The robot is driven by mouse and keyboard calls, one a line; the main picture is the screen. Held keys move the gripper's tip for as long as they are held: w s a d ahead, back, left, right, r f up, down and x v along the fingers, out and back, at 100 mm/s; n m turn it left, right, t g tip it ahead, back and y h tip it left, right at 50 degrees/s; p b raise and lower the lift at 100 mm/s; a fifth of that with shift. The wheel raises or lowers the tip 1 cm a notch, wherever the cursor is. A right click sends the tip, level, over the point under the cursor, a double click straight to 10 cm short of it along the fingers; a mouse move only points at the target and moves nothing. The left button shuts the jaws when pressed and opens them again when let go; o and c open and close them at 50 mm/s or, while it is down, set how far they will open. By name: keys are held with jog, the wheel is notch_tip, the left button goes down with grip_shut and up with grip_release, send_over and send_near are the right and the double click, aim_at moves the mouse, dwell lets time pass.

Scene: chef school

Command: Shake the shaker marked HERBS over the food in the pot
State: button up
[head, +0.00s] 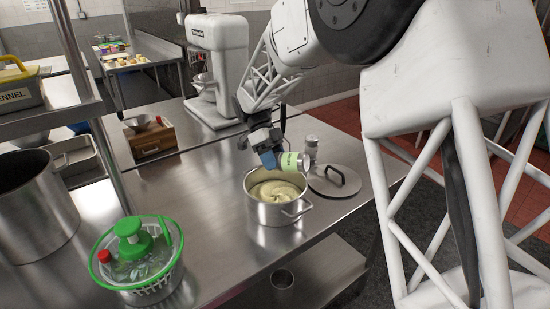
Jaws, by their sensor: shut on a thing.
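A steel pot (262,213) with pale, creamy food (275,190) stands on the steel counter. My gripper (272,160) is shut on a shaker with a pale green label (291,161). The shaker is tipped over on its side, above the far part of the pot. Its label is too small to read for certain. The gripper's fingers hide part of the shaker. A second, clear shaker with a metal top (311,147) stands upright on the counter behind the pot.
A pot lid (335,178) lies right of the pot. A green salad spinner (140,262) and a large steel pot (35,215) stand at the left. A white mixer (218,65) and a wooden box (150,138) are behind.

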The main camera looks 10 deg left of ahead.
aim_at(276, 154)
jog(key=shift+r, duration=0.1)
jog(key=shift+r, duration=1.45)
jog(key=shift+f, duration=1.55)
jog(key=shift+r, duration=1.5)
jog(key=shift+f, duration=0.1)
jog(key=shift+f, duration=1.4)
